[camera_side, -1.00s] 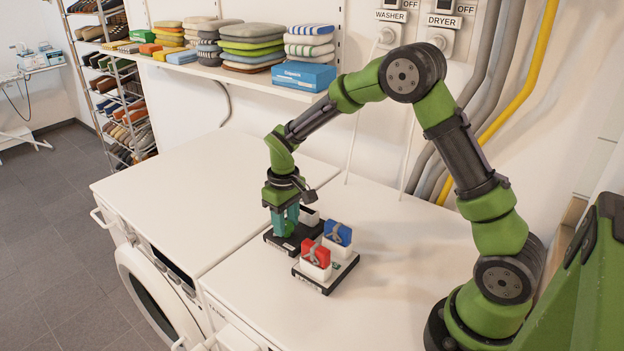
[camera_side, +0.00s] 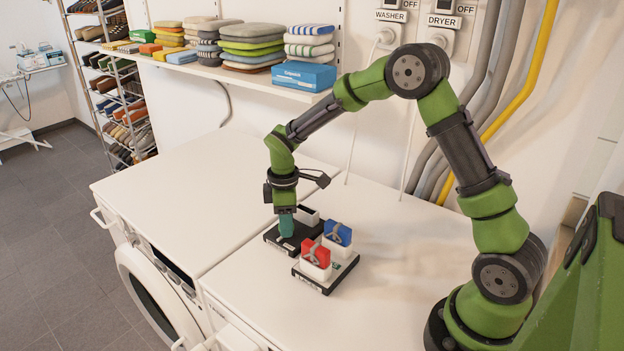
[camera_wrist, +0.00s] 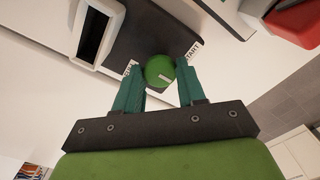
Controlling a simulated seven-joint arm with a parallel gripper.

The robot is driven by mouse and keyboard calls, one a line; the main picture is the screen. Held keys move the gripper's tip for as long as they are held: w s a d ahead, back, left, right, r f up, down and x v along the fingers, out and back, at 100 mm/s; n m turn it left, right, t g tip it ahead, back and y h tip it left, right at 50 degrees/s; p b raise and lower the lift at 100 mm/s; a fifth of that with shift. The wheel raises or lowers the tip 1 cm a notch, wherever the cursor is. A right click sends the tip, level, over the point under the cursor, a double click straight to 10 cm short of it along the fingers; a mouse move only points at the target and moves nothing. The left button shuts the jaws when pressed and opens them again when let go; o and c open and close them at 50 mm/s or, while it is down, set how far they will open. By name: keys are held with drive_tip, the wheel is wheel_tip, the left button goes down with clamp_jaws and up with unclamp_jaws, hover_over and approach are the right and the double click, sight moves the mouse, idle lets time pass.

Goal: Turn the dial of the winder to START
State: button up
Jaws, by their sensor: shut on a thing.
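The winder is a black base (camera_side: 272,238) with a white open-topped box (camera_side: 309,216), standing on the white machine top. In the wrist view its base (camera_wrist: 152,40) carries a round green dial (camera_wrist: 158,68) with a short white mark near its lower right edge. A START label (camera_wrist: 193,50) is beside the dial's right, near the right finger. Another label (camera_wrist: 130,68) at the left is partly hidden by the left finger and unreadable. My gripper (camera_wrist: 160,72) points down with its teal fingers on both sides of the dial, shut on it. In the side view my gripper (camera_side: 286,228) hides the dial.
A second black base (camera_side: 325,281) stands close in front and right, holding a red item (camera_side: 317,252) and a blue item (camera_side: 338,233) in white boxes. Folded textiles and a blue box (camera_side: 304,75) lie on the shelf behind. The left machine top (camera_side: 200,185) is clear.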

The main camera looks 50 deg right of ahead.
drive_tip(key=shift+n, duration=0.3)
drive_tip(key=o, duration=1.1)
drive_tip(key=shift+c, duration=0.2)
wheel_tip(320, 180, up, 17)
